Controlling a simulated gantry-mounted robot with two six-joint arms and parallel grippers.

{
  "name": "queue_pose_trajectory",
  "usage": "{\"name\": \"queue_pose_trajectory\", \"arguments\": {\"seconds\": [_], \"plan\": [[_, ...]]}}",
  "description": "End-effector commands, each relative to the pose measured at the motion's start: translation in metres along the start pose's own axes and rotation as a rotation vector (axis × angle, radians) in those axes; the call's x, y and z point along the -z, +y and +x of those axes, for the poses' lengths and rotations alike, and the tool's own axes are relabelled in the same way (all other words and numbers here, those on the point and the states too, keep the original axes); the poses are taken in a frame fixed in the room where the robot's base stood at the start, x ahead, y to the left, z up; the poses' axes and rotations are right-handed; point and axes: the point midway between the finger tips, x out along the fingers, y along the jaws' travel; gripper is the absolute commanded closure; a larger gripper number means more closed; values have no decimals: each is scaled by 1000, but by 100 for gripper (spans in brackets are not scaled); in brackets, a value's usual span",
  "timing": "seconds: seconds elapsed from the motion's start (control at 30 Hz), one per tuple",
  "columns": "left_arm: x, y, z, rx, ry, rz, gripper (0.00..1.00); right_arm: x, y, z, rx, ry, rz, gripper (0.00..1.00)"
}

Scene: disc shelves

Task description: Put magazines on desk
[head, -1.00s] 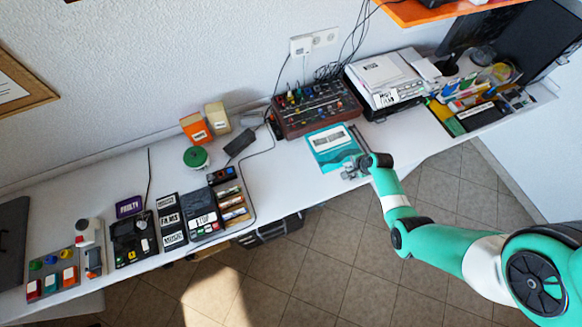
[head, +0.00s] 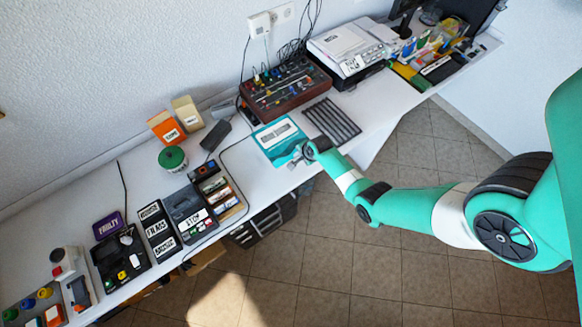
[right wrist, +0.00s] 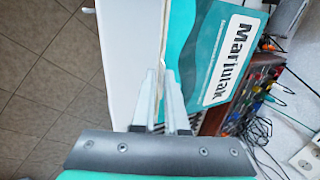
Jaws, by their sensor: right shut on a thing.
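A teal magazine (head: 270,146) with a white label panel is over the front part of the white desk (head: 262,190), left of a dark slatted rack (head: 331,121). My right gripper (head: 298,161) is shut on the magazine's near right edge. In the right wrist view, the fingers (right wrist: 160,82) pinch the edge of the magazine (right wrist: 196,50), whose label reads "Marjutak". I cannot tell whether the magazine touches the desk or hovers just above it. My left gripper is not in view.
A brown mixer-like box (head: 288,90) with knobs and cables stands behind the magazine. A printer (head: 345,50) is at the back right. A black tray unit (head: 188,207), a green round container (head: 172,159) and orange box (head: 166,129) are to the left.

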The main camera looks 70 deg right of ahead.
Motion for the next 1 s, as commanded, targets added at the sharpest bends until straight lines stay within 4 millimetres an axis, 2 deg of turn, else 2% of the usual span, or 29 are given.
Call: {"name": "queue_pose_trajectory", "arguments": {"seconds": [0.03,0.2,0.37,0.47,0.6,1.0], "plan": [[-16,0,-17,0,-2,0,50,-9,7,21,2,-2,-4,100],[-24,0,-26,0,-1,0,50,-23,8,32,3,-1,-1,100],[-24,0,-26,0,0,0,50,-25,8,32,3,0,1,100],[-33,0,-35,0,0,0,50,-32,12,44,3,-1,-3,100],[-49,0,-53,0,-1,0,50,-32,24,67,2,0,0,100],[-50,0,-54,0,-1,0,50,-32,25,70,2,0,0,100]]}}
